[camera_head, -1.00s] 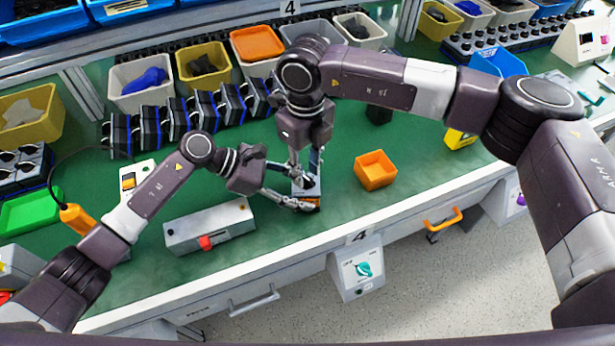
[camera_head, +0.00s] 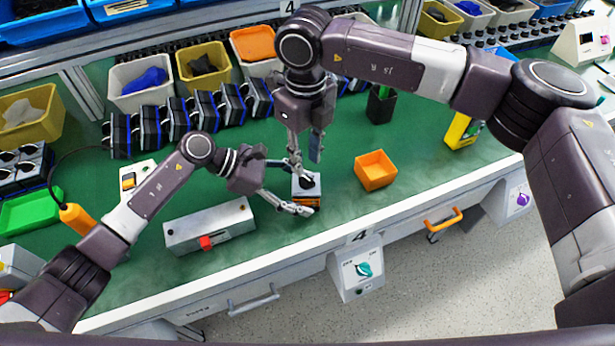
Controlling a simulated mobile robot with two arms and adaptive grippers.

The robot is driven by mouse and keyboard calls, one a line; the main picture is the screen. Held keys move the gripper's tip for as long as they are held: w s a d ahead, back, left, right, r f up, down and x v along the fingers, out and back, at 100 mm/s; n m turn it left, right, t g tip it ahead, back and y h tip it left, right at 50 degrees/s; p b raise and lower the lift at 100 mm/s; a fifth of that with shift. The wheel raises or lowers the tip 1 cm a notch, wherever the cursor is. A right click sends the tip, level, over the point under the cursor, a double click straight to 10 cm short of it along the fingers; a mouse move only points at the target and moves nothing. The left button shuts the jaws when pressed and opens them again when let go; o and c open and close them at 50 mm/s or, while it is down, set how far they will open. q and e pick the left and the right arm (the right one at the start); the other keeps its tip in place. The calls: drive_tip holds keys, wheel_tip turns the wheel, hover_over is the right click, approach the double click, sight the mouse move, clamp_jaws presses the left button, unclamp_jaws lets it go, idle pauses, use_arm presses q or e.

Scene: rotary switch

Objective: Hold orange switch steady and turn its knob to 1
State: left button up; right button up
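The orange switch (camera_head: 311,188) sits upright on the green bench near its front edge, with a grey top, a black knob and an orange lower part. The knob is small and partly hidden, so its setting cannot be read. My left gripper (camera_head: 298,188) reaches in from the left, with one finger behind the switch and the other along its front. I cannot tell whether both fingers press on it. My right gripper (camera_head: 305,158) points down just above and behind the switch. Its fingers are apart and empty, clear of the knob.
An orange bin (camera_head: 375,170) stands right of the switch. A grey box with a red part (camera_head: 209,227) lies at the left front. A row of black and blue devices (camera_head: 190,113) and several bins line the back. Green bench is clear between the switch and the orange bin.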

use_arm(q)
drive_tip(key=shift+r, duration=0.1)
drive_tip(key=v, duration=1.2)
